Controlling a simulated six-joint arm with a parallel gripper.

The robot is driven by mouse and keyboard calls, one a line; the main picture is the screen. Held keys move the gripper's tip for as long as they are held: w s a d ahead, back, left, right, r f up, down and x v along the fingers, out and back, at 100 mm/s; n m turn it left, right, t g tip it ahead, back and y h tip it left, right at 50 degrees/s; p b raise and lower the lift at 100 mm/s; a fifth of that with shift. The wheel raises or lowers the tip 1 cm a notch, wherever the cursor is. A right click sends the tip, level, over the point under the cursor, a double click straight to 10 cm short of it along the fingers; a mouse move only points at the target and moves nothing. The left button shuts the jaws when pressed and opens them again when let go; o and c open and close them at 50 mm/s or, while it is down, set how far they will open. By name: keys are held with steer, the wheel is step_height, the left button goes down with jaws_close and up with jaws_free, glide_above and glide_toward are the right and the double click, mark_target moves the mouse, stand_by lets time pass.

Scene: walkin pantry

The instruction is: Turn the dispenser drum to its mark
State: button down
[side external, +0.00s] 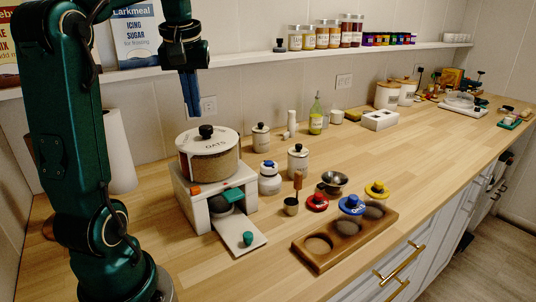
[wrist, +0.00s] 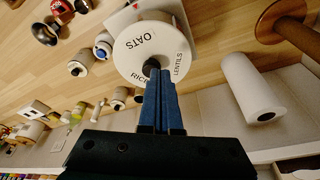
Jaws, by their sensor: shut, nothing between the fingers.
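The dispenser drum (side external: 208,160) has a white lid with a black knob (side external: 206,131) at its centre and a tan body. It sits on a white stand (side external: 188,207) with an orange mark (side external: 196,190) at the front. In the side view "OATS" on the lid faces front, roughly towards the mark. In the wrist view the lid (wrist: 135,47) also reads "RICE" and "LENTILS". My gripper (side external: 192,112) points down, above the drum and apart from it. Its blue fingers (wrist: 160,82) are shut and empty; in the wrist view they partly overlap the knob and lid.
A paper roll (side external: 120,150) is left of the drum. A shelf (side external: 250,58) runs behind.

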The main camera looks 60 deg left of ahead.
mark_target(211, 141)
steer(key=shift+s+d+x, duration=0.1)
steer(key=shift+d+x, duration=0.05)
steer(key=shift+x, duration=0.6)
steer(key=shift+s+d+x, duration=0.1)
steer(key=shift+d+x, duration=0.05)
steer(key=shift+x, duration=0.55)
steer(key=shift+s+d+x, duration=0.1)
steer(key=shift+d+x, duration=0.05)
steer(key=shift+x, duration=0.6)
steer(key=shift+f, duration=0.1)
steer(key=shift+w+a, duration=0.15)
steer(key=shift+w, duration=0.1)
steer(key=shift+w, duration=0.15)
steer(key=shift+w+d, duration=0.4)
steer(key=shift+d, duration=0.05)
steer(key=shift+w, duration=0.2)
steer(key=shift+w, duration=0.2)
steer(key=shift+d, duration=0.2)
